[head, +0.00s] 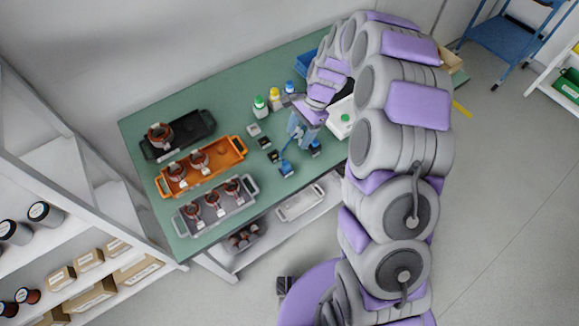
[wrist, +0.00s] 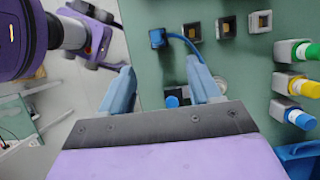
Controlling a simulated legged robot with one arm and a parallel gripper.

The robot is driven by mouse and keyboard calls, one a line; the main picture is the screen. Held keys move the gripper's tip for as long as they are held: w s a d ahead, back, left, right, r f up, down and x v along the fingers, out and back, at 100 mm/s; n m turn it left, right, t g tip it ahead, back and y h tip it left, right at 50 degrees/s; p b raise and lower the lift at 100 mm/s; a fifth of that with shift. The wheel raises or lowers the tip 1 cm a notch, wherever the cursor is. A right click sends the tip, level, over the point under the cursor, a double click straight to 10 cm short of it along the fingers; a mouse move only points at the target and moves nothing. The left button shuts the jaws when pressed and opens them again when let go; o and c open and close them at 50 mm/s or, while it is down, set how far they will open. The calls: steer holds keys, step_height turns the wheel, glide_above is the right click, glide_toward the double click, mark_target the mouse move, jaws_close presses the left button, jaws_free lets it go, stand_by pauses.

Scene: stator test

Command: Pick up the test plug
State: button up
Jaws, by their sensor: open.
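A small blue block with a blue cable (wrist: 157,38), which looks like the test plug, lies on the green table in the wrist view. It also shows near the table's front edge in the head view (head: 286,169). My gripper (wrist: 160,68) is open with light blue fingers and nothing held between them. In the wrist view the block is beyond the fingertips, between their lines, and the cable curves toward the right finger, which hides its end. My gripper is over the table in the head view (head: 298,138). A second blue piece (wrist: 172,100) is partly hidden by my gripper.
Dark square blocks (head: 265,143) lie left of my gripper. Green-, yellow- and blue-capped bottles (head: 275,97) stand behind. Black (head: 205,121), orange (head: 241,147) and grey (head: 252,185) trays with copper-coloured parts fill the left. A white box with a green button (head: 338,125) is on the right.

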steer(key=b, duration=0.1)
glide_above(285, 161)
steer(key=w, duration=0.2)
steer(key=f, duration=0.5)
steer(key=shift+s+d+f, duration=0.15)
steer(key=shift+d+f, duration=0.2)
steer(key=shift+f, duration=0.3)
steer(key=shift+s+d+f, duration=0.15)
steer(key=shift+d+f, duration=0.1)
steer(key=shift+d, duration=0.2)
steer(key=shift+s+f+b, duration=0.15)
steer(key=shift+f+b, duration=0.15)
steer(key=x, duration=0.2)
steer(key=b+x, duration=0.1)
steer(key=x, duration=0.1)
steer(key=shift+a+f, duration=0.1)
steer(key=shift+a, duration=0.45)
steer(key=shift+d, duration=0.55)
steer(key=c, duration=0.5)
steer(key=shift+s+a, duration=0.1)
steer(key=shift+a, duration=0.15)
steer(key=c, duration=0.6)
